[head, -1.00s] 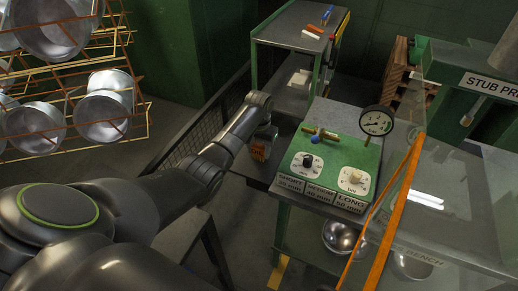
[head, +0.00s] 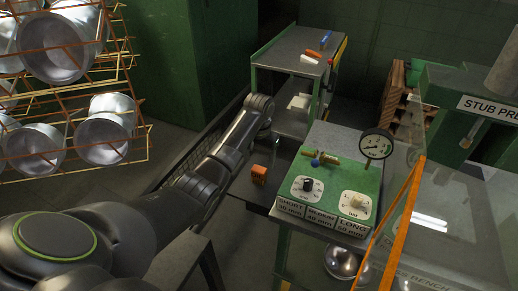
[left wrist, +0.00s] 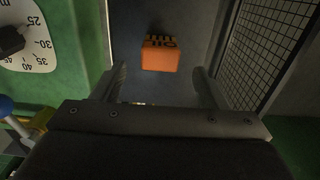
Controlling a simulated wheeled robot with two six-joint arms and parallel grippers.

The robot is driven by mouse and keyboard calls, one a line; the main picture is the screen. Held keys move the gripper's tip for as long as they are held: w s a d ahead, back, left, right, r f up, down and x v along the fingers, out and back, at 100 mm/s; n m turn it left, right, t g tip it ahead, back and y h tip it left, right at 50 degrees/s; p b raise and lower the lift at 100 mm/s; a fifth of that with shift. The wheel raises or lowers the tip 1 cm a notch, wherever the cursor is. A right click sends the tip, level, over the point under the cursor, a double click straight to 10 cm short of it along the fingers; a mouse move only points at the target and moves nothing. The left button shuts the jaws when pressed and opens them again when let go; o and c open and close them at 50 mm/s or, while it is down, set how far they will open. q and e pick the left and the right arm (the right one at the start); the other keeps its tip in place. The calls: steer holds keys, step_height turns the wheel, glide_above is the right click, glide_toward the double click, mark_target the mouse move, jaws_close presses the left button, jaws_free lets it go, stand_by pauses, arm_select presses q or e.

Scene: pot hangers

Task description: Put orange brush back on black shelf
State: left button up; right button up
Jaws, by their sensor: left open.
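The orange brush (head: 258,174), a small orange block, rests on the dark shelf (head: 238,187) beside the green control panel. In the left wrist view the brush (left wrist: 160,56) shows dark lettering and dark stripes along its far edge; I cannot tell whether these are bristles. My left gripper (left wrist: 162,84) is open, with nothing between its fingers. The brush lies ahead of the fingers, apart from them. In the head view the end of my left arm is above and behind the brush, and the fingers are hard to make out. My right gripper is not in view.
The green control panel (head: 333,176) with dials and a gauge stands right of the brush. A mesh fence (left wrist: 265,50) runs along the other side. A grey trolley (head: 293,52) with small tools stands behind. A wire rack of pots (head: 72,90) hangs at left.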

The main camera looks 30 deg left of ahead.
mark_target(259, 169)
arm_select(q)
steer(key=shift+r, duration=2.5)
